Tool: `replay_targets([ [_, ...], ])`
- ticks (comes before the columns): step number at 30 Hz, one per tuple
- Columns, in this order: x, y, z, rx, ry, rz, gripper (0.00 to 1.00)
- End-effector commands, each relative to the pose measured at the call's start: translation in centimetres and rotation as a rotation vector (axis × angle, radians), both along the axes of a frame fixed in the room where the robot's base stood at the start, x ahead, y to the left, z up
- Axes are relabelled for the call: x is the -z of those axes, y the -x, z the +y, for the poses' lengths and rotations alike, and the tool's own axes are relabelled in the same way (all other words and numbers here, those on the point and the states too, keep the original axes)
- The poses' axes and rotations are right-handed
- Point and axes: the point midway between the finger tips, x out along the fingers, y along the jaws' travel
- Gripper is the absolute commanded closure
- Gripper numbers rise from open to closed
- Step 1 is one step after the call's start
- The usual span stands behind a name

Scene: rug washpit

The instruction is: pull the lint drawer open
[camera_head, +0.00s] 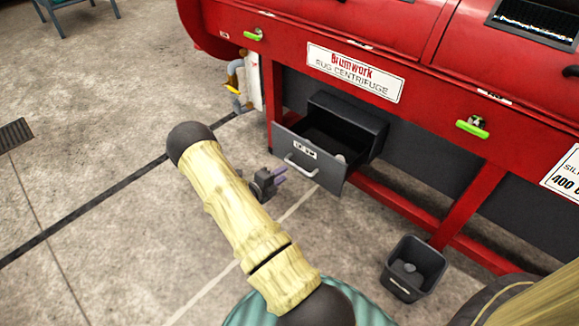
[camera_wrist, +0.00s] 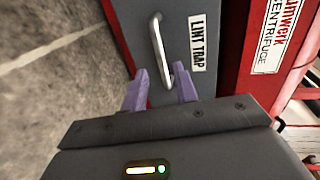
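The lint drawer (camera_head: 327,171) is a dark grey box under the red centrifuge. My gripper (camera_head: 281,173) is just left of the handle in the head view. In the wrist view its purple fingers (camera_wrist: 162,78) are apart, with the handle's lower end between their tips, nearer the right finger. Contact cannot be told.
The red centrifuge (camera_head: 440,85) stands over the drawer, with red legs and a low rail. A dark bin (camera_head: 403,286) with a grey lump in it stands on the floor at the lower right.

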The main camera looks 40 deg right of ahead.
Motion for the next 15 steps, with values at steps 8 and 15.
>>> replay_targets([
  [8,-1.5,0.8,5.6,-0.003,-0.001,0.001,0.71],
  [15,-2.0,1.4,8.7,-0.001,0.0,0.001,0.71],
])
